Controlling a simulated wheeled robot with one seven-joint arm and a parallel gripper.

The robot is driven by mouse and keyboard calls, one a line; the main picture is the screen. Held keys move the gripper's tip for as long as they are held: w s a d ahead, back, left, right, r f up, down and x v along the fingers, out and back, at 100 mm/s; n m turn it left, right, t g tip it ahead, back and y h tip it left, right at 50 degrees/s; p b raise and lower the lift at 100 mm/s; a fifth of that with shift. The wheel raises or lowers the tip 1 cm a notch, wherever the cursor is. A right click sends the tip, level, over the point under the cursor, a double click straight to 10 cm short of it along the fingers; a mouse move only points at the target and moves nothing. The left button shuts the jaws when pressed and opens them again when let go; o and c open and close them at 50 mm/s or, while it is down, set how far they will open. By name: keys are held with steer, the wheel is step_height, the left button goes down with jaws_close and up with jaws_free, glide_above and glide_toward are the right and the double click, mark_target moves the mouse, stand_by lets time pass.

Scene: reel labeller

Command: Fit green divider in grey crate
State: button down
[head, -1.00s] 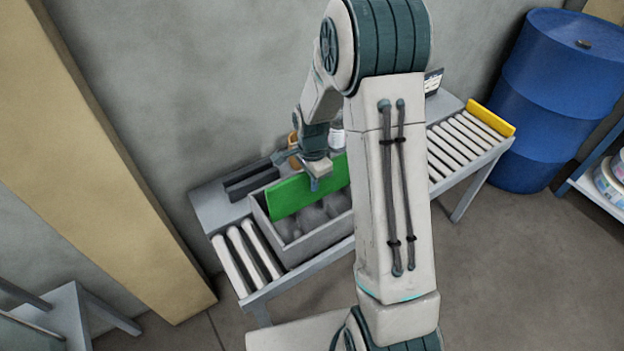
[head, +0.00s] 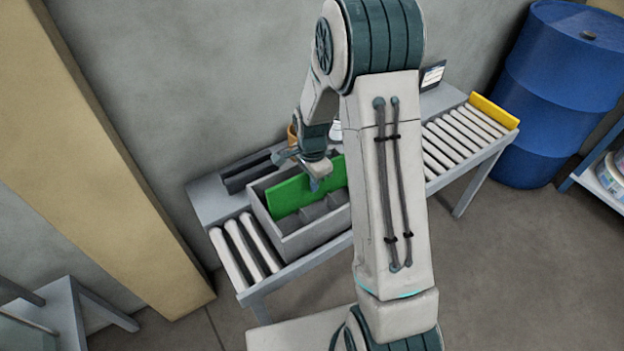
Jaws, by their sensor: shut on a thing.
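The grey crate (head: 300,243) stands on the conveyor table, left of my arm. The green divider (head: 288,198) is a flat upright panel inside the crate, running along its length. Its lower part is hidden behind grey shapes in the crate, and its right end is partly hidden by my gripper and arm. My gripper (head: 316,184) is shut on the divider's top edge, right of its middle. Whether the divider sits fully in a slot cannot be told.
Bare rollers (head: 245,250) lie left of the crate. More rollers (head: 455,140) run right to a yellow end stop (head: 493,110). A dark tray (head: 246,175) and an orange item (head: 293,134) stand behind the crate. A blue drum (head: 560,95) stands at right.

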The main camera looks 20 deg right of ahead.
steer(key=shift+f+b, duration=1.2)
steer(key=shift+f, duration=0.5)
steer(key=c, duration=1.4)
jaws_free()
steer(key=shift+r, duration=0.1)
step_height(320, 180, up, 14)
steer(key=shift+f+p, duration=0.15)
steer(key=shift+p, duration=0.5)
steer(key=s+r+n+t+p, duration=0.2)
steer(key=s+r+n+p, duration=0.5)
steer(key=s+r+n, duration=0.7)
steer(key=s+r, duration=0.2)
steer(key=s, duration=0.4)
steer(key=shift+s+r+t, duration=0.3)
steer(key=shift+r+t, duration=0.05)
steer(key=shift+t, duration=0.05)
